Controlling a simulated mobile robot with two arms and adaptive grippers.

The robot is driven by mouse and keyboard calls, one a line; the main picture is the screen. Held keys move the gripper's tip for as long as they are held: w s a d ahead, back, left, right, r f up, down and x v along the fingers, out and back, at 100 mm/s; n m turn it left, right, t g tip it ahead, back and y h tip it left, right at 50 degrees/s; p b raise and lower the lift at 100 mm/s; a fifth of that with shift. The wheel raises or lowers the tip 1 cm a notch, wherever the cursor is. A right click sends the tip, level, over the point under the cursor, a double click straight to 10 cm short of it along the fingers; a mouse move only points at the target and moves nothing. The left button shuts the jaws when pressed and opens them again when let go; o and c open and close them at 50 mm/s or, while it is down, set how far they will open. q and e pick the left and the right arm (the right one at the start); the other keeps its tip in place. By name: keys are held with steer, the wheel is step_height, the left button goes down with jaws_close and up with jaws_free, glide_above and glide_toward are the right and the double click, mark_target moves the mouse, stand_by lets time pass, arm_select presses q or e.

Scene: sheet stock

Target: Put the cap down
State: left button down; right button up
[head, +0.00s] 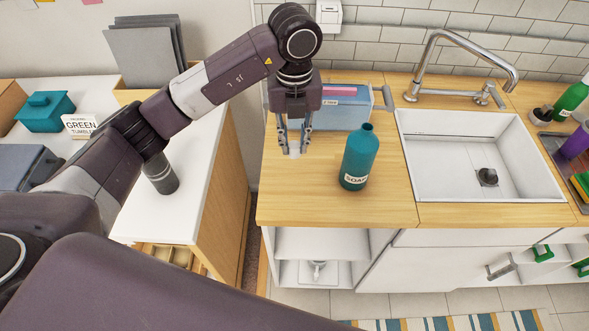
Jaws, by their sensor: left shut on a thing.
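My left gripper (293,149) points down over the left part of the wooden counter (295,195). It is shut on a small white cap (294,150), which its fingers partly hide. I cannot tell whether the cap touches the counter or hangs just above it. A teal bottle (359,160) labelled SOAP stands upright to the right of the gripper, with no cap on its neck. My right gripper is not in view.
A blue-sided box (342,112) stands behind the gripper. The white sink (480,155) and its tap (461,65) are to the right. Bare counter lies in front of the gripper and bottle. A white-topped cabinet (200,150) stands left, across a gap.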

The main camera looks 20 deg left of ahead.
mark_target(294, 179)
arm_select(q)
step_height(294, 179, down, 11)
steer(key=p, duration=0.3)
steer(key=shift+r, duration=0.2)
steer(key=shift+f, duration=0.45)
steer(key=shift+f, duration=0.15)
steer(key=c, duration=1.7)
jaws_free()
steer(key=shift+c, duration=0.2)
